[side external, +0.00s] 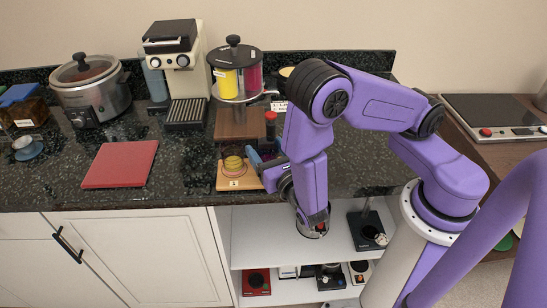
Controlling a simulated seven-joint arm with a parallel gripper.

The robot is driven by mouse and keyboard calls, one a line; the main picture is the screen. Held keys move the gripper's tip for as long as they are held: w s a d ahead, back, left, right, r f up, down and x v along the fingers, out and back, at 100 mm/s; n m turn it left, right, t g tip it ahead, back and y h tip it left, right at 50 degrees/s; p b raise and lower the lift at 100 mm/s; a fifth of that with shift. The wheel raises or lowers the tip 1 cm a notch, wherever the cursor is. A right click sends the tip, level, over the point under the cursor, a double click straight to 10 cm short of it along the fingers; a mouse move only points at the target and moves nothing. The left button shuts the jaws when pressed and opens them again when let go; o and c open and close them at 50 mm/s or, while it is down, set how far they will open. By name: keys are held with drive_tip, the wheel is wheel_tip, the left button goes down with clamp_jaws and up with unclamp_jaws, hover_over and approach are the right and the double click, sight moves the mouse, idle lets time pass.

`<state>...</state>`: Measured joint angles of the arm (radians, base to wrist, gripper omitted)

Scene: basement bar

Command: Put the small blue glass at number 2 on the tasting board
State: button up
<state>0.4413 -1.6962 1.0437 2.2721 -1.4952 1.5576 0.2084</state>
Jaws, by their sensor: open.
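The wooden tasting board (222,186) lies near the counter's front edge. A label reading 1 shows at its left front, and a yellowish round thing stands behind that label. My gripper (258,164) is low over the board's right side, pointing left, and is open. The gripper and wrist cover the right part of the board, so number 2 is not visible. A blue patch shows at the fingers, but I cannot tell whether it is a glass or part of the gripper. I cannot pick out the small blue glass for certain.
A red board (120,164) lies left of the tasting board. Behind are a slow cooker (92,90), a coffee machine (178,65), a dispenser (236,70) with yellow and magenta contents, and a red-topped bottle (270,122). Open shelves (260,238) lie below the counter edge.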

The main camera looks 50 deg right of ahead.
drive_tip(key=v, duration=1.2)
drive_tip(key=s+d+r+m+g+h, duration=0.3)
drive_tip(key=s+d+r+m+g, duration=0.1)
drive_tip(key=d+m+g, duration=0.6)
drive_tip(key=s+r+m+g+y, duration=0.5)
drive_tip(key=m+y, duration=0.3)
drive_tip(key=y, duration=0.2)
drive_tip(key=shift+s+a+r+m+g, duration=0.35)
drive_tip(key=shift+s+a+g, duration=0.1)
drive_tip(key=shift+s+g, duration=0.3)
